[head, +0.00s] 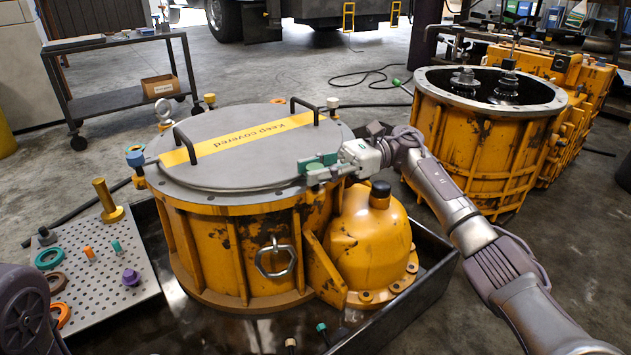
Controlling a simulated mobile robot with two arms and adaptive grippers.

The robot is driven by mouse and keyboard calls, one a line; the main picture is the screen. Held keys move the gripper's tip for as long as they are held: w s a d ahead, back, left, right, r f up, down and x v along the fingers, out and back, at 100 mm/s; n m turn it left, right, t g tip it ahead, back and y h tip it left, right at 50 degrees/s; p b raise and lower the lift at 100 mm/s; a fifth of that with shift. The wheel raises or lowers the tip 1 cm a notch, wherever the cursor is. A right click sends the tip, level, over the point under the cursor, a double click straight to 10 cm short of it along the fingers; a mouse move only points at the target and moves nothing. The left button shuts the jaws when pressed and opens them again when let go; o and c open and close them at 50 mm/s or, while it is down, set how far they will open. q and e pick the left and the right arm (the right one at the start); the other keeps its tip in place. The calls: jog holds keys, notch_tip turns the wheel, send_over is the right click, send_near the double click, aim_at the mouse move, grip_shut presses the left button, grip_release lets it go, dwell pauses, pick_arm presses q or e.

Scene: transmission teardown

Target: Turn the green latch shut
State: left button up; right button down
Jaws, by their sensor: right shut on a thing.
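The green latch (319,162) sits at the right rim of the round grey lid (228,165) on the yellow housing. My right gripper (328,172) reaches in from the right and is shut on the latch. Its fingers cover part of the latch, so its exact angle is hard to tell. The lid has two black handles and a yellow strip reading "Keep covered". A blue fitting (135,157) shows at the lid's left side. My left gripper is not in view; only a part of my left arm shows at the lower left.
A perforated tray (100,295) with rings and small coloured parts stands at the left. A yellow dome (370,240) bulges below my right gripper. An open yellow housing (480,140) with gears stands at the back right. A cart (110,95) stands at the back left.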

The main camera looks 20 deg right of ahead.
jog(key=shift+n+g, duration=0.3)
jog(key=shift+g, duration=0.2)
jog(key=c, duration=0.8)
grip_release()
jog(key=shift+o, duration=0.2)
jog(key=shift+d, duration=0.1)
jog(key=v, duration=0.7)
jog(key=shift+d, duration=0.15)
